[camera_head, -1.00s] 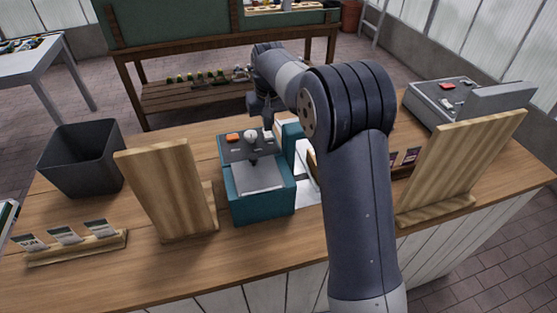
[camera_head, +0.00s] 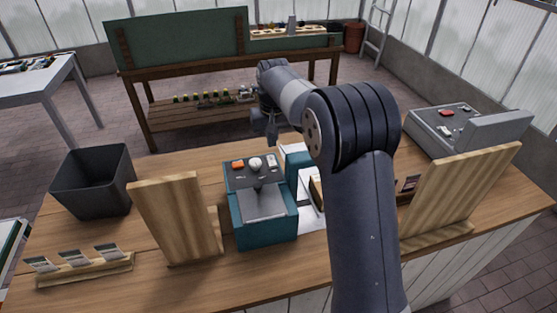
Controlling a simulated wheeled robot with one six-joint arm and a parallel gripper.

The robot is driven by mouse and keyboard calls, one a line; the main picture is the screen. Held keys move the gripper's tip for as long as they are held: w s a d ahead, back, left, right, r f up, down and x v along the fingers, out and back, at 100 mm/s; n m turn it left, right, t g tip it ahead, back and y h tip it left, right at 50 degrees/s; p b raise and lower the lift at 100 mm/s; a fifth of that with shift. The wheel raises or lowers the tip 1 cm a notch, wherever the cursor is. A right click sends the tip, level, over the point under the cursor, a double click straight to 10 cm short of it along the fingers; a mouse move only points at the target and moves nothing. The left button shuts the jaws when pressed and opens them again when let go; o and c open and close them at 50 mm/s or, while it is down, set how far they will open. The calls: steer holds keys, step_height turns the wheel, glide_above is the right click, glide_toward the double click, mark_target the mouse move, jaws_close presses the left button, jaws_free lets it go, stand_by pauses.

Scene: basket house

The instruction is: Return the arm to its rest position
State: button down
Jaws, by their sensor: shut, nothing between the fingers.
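My arm reaches up from the bottom of the head view and bends away over the counter (camera_head: 120,285). My gripper (camera_head: 271,132) hangs at the far end of the arm, small and dark, above the far edge of the counter. It is shut and holds nothing. It is apart from the teal machine (camera_head: 262,232) below it, which has a grey top with an orange block and a pale round knob. My arm hides part of the counter and of the things to the right of the teal machine.
A dark bin (camera_head: 92,182) and a wooden stand (camera_head: 178,220) are on the left. A card holder (camera_head: 85,270) lies in front. A second wooden stand (camera_head: 460,195) and a grey machine (camera_head: 460,128) are on the right. A green-backed bench (camera_head: 185,45) stands behind.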

mark_target(272, 163)
steer(key=shift+f+b, duration=3.1)
steer(key=shift+f, duration=0.45)
steer(key=shift+r, duration=0.15)
steer(key=shift+r, duration=0.1)
